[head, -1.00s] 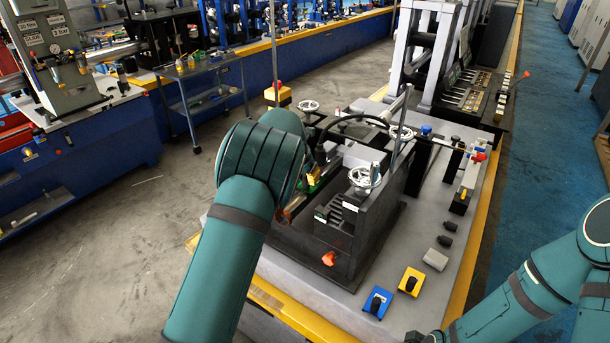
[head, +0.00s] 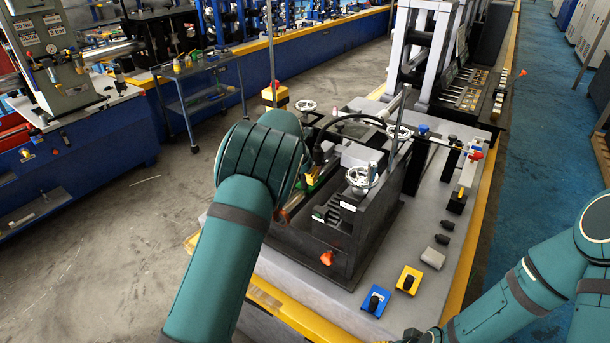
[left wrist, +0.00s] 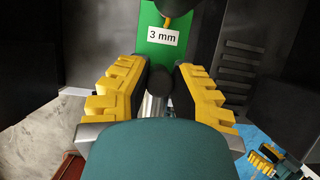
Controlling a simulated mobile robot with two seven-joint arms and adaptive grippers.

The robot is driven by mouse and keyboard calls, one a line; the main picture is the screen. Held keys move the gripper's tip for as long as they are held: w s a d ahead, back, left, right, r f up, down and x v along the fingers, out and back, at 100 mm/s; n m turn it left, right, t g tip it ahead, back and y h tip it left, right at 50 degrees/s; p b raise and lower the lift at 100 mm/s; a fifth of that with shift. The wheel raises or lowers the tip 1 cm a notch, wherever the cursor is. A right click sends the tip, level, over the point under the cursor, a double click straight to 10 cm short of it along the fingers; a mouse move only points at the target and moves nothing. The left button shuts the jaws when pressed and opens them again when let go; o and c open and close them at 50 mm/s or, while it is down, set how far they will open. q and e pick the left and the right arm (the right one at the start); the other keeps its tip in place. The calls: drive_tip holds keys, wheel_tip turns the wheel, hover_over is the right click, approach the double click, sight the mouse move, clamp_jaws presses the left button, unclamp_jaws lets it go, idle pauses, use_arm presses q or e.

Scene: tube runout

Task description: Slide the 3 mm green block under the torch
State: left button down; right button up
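The green block labelled 3 mm (left wrist: 164,38) stands just beyond my left gripper's fingertips in the left wrist view. A dark rounded part with a small yellow tip, seemingly the torch (left wrist: 169,8), overlaps the block's top edge. My left gripper (left wrist: 173,82) has yellow fingers with dark tips close together at the block's lower end. Whether they pinch part of it is hidden. In the head view my left arm covers most of the gripper at the dark fixture. My right gripper (head: 412,336) is only a dark bit at the bottom edge.
The dark fixture (head: 337,233) has handwheels and a stepped rack. A blue block (head: 376,301) and a yellow block (head: 409,279) lie in front of it on the grey bench (head: 330,302). Dark walls flank the green block.

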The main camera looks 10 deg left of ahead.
use_arm(q)
drive_tip(key=c, duration=0.9)
unclamp_jaws()
drive_tip(key=shift+o, duration=0.2)
